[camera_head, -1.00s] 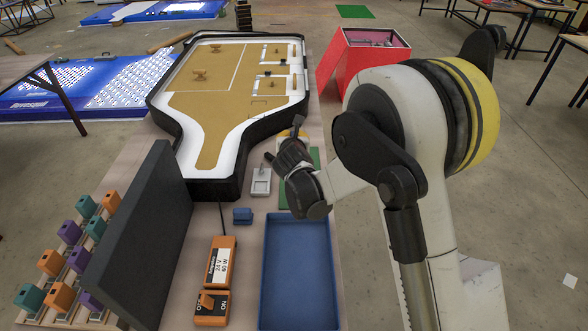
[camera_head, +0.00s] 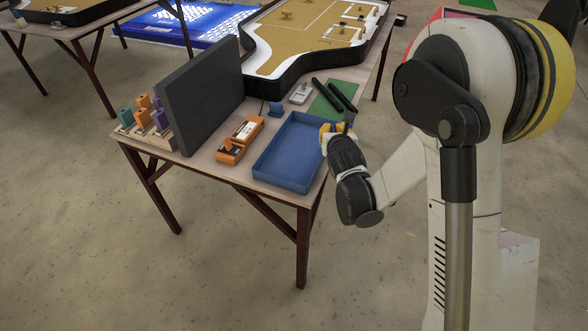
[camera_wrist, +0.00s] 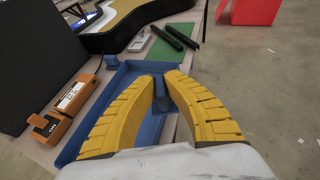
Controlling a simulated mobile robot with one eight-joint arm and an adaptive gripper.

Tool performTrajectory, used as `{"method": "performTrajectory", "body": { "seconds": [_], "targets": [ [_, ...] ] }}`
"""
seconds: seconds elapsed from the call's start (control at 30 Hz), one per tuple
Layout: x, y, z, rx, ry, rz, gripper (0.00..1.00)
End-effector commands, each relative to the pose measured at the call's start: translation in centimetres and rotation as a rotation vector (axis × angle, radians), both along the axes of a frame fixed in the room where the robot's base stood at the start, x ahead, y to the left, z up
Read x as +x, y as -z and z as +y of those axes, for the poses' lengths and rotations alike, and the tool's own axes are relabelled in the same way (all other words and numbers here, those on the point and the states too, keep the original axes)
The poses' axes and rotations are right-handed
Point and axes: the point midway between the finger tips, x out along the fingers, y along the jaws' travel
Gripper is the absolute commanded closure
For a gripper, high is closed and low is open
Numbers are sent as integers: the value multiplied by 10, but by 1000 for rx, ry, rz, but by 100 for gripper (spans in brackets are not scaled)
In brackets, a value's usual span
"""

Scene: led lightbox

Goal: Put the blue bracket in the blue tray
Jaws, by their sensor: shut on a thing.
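My gripper (camera_wrist: 160,80) has yellow ribbed fingers, shut on a narrow dark blue piece, the blue bracket (camera_wrist: 161,98). The fingers hide much of the bracket. In the head view my gripper (camera_head: 338,130) is by the right rim of the blue tray, with a dark upright part of the held piece showing beside it. The blue tray (camera_head: 289,153) lies at the table's front right corner, and its visible floor is empty. In the wrist view the tray (camera_wrist: 122,92) lies beneath and beyond the fingers. The height over the tray cannot be told.
A small blue block (camera_head: 276,110) stands behind the tray. An orange switch box (camera_head: 240,138) is left of it. A dark upright panel (camera_head: 198,93) stands further left. A green mat (camera_head: 325,110) with black bars (camera_head: 342,97) and a white-grey part (camera_head: 299,93) lie behind.

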Motion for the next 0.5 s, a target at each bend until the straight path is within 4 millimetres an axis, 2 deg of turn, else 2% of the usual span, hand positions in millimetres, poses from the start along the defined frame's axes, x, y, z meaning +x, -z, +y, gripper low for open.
{"method": "performTrajectory", "body": {
  "seconds": [0.13,0.33,0.5],
  "targets": [
    [10,16,19,-1,-4,0,100],
    [33,48,64,0,-4,0,100],
    [49,65,91,-1,-3,-1,100]
  ]
}}
